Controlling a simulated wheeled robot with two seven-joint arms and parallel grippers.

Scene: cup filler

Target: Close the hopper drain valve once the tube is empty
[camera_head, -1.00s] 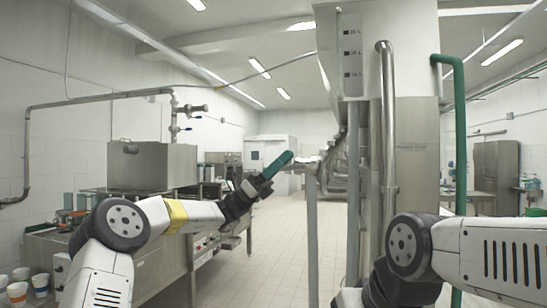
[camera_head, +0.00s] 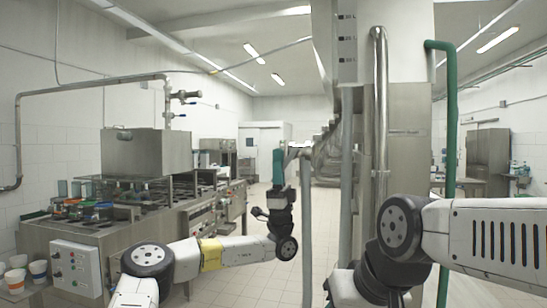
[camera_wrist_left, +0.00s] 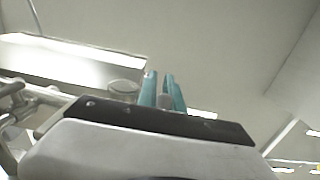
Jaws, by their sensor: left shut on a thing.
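My left gripper (camera_head: 279,153) has teal fingers pointing up, beside the hopper stand. Its fingertips are at the pale fitting (camera_head: 298,146) at the stand's left side, which looks like the drain valve. In the left wrist view the teal fingers (camera_wrist_left: 161,82) are close together around a small grey piece (camera_wrist_left: 165,101), likely the valve handle. The tall hopper body (camera_head: 347,40) carries a strip of level marks. A grey upright tube (camera_head: 347,190) runs below it. Its contents cannot be seen. My right arm (camera_head: 400,232) shows at the right; its gripper is out of view.
A steel tank (camera_head: 146,153) stands on the long counter (camera_head: 150,243) at the left, with paper cups (camera_head: 38,273) at its front corner. A shiny pipe (camera_head: 381,130) and a green pipe (camera_head: 446,150) stand at the right. The tiled aisle floor (camera_head: 262,205) is clear.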

